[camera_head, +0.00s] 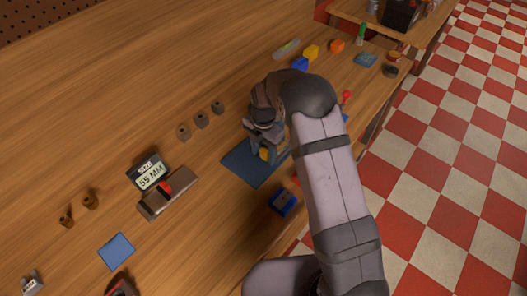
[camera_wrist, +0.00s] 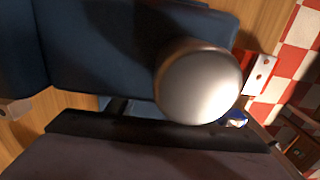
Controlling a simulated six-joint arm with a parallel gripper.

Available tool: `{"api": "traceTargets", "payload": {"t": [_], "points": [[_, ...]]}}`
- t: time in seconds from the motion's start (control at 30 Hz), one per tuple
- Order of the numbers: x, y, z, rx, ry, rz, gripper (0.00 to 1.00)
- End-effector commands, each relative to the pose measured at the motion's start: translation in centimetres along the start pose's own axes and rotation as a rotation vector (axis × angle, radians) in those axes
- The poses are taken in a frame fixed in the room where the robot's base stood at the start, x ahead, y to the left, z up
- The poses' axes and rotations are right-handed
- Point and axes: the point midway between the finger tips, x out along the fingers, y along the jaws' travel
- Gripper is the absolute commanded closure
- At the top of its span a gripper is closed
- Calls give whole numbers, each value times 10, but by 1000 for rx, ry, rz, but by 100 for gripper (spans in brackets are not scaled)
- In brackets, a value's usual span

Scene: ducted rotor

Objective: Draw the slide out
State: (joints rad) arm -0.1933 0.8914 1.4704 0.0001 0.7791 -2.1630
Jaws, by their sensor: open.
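A round, pale metallic knob (camera_wrist: 198,84) is large and close in the wrist view, in front of dark blue surfaces. I cannot tell for sure whether it belongs to the slide. My gripper (camera_head: 268,143) points down over the blue mat (camera_head: 243,168) in the head view, and its jaws are open. A small yellow part (camera_head: 264,153) shows between or just beside the fingers. My wrist and forearm hide most of what stands under the gripper. I cannot tell whether the fingers touch anything.
A sign reading 55 MM (camera_head: 150,174) and a block with a red part (camera_head: 168,192) stand left of the mat. Several small brown cylinders (camera_head: 201,120) stand behind. A blue box (camera_head: 283,202) sits near the table's front edge. Coloured blocks (camera_head: 311,52) lie at the back.

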Motion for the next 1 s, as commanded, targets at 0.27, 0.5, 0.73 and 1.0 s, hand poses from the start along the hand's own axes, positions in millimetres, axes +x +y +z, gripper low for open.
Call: {"api": "traceTargets", "payload": {"t": [0.27, 0.5, 0.73, 1.0], "points": [[0, 0, 0, 0, 0, 0, 100], [0, 0, -16, -4, 2, -2, 100], [0, 0, -76, -7, 2, -2, 100], [-1, 0, -114, -1, 1, 0, 100]]}}
